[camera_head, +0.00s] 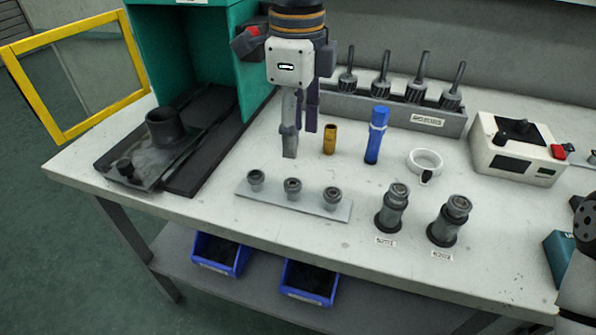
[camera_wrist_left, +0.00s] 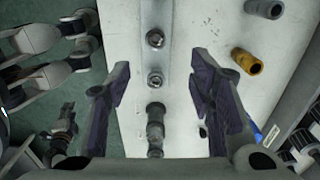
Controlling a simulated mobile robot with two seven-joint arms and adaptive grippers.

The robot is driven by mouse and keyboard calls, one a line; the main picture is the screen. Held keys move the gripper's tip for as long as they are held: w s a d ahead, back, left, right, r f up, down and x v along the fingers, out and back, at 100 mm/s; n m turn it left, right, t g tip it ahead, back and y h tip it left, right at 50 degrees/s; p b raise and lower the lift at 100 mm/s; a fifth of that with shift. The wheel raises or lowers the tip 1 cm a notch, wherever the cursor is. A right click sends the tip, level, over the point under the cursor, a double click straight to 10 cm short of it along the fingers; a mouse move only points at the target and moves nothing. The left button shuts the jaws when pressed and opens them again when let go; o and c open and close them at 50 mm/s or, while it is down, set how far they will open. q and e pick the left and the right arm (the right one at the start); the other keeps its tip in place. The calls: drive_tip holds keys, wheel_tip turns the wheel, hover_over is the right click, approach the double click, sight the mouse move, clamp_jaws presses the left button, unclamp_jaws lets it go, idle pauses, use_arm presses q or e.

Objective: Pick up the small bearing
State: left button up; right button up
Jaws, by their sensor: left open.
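Three small grey ringed parts stand on a flat pale strip (camera_head: 240,190): left (camera_head: 255,180), middle (camera_head: 292,188) and right (camera_head: 332,198). They look like bearings on posts; I cannot tell which is the small bearing. My left gripper (camera_head: 300,142) is open and empty, pointing down above the table behind the strip. In the left wrist view, two ringed parts, an upper one (camera_wrist_left: 155,39) and a lower one (camera_wrist_left: 154,79), show between or beyond the open fingers of my left gripper (camera_wrist_left: 161,72).
A brass cylinder (camera_head: 329,139) and a blue cylinder (camera_head: 377,135) stand right of my left gripper. A white ring (camera_head: 425,160) and two dark pump-like units (camera_head: 393,208) (camera_head: 449,221) stand farther right. A teal housing (camera_head: 185,50) is at left. The table's front edge is mostly clear.

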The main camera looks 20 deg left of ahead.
sight(295, 186)
use_arm(q)
drive_tip(key=f, duration=0.9)
drive_tip(key=shift+s+a+f, duration=0.1)
drive_tip(key=shift+s, duration=0.25)
drive_tip(key=c, duration=1)
